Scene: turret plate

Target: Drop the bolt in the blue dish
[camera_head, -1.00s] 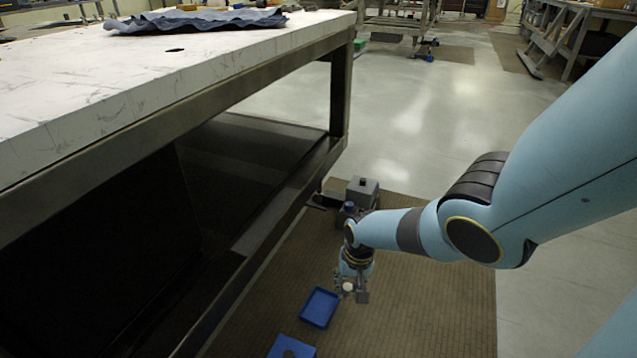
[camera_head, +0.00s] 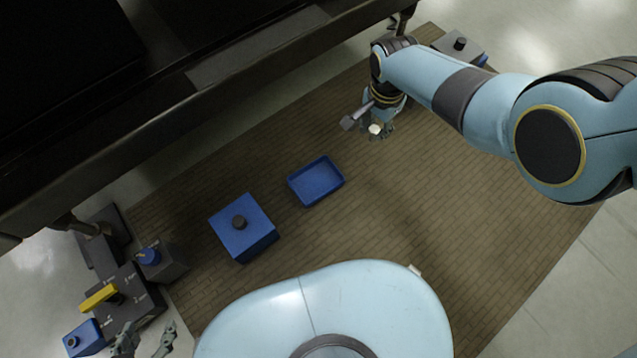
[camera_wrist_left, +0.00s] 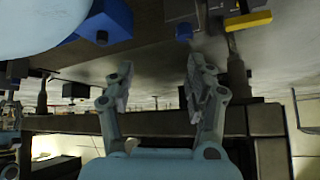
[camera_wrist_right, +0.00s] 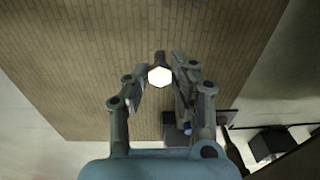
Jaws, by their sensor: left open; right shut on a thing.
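The blue dish (camera_head: 316,181) is a shallow open tray on the brown mat, near the middle of the head view, and looks empty. My right gripper (camera_head: 380,128) is up and to the right of the dish, apart from it. It is shut on the bolt, whose pale hexagonal end (camera_wrist_right: 160,76) shows between the fingers in the right wrist view. The rest of the bolt is hard to make out. My left gripper (camera_head: 145,340) is open and empty at the lower left, also seen in the left wrist view (camera_wrist_left: 158,78).
A blue box (camera_head: 243,228) with a dark knob stands left of the dish. Grey blocks with a yellow bar (camera_head: 99,296) and a blue knob (camera_head: 149,256) stand at the lower left. The dark bench frame crosses the upper left. The mat (camera_head: 430,190) right of the dish is clear.

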